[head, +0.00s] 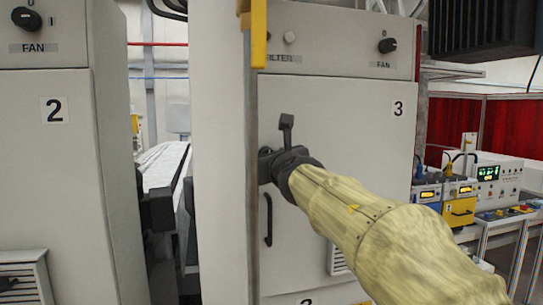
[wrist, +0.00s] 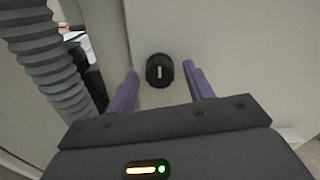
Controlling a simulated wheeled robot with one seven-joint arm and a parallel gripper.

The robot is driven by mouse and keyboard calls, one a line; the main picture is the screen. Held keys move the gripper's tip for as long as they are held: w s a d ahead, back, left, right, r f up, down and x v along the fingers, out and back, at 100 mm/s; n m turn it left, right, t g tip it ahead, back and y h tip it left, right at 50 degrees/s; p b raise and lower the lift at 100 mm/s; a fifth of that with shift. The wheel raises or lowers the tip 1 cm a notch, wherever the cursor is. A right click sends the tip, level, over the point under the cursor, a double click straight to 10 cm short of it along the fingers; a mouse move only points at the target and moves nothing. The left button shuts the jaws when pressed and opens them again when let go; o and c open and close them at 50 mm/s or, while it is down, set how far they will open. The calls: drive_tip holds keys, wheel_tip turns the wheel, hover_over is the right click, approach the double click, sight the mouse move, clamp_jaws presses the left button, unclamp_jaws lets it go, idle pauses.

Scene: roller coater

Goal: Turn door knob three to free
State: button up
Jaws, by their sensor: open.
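Cabinet three (head: 345,120) is a pale grey cabinet with a "3" at its upper right. In the wrist view its door knob (wrist: 160,71) is a small black oval with a pale upright bar in its middle. My gripper (wrist: 160,73) is open, with a purple finger on each side of the knob and a visible gap on both sides. I cannot tell how far the fingertips are from the door. In the head view my gripper (head: 265,165) is at the door's left side and hides the knob.
A black door handle (head: 268,220) is below my gripper. A yellow bar (head: 258,35) hangs at the cabinet's upper left edge. The FAN switch (head: 387,45) is above the door. Cabinet two (head: 50,170) stands left, across a gap with machinery. Instruments (head: 460,190) stand right.

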drive_tip(key=shift+w+a, duration=0.25)
drive_tip(key=shift+w, duration=0.3)
drive_tip(key=shift+s+d+r, duration=0.1)
drive_tip(key=shift+s+d, duration=0.05)
drive_tip(key=shift+s, duration=0.1)
drive_tip(key=shift+c, duration=0.4)
drive_tip(key=c, duration=0.9)
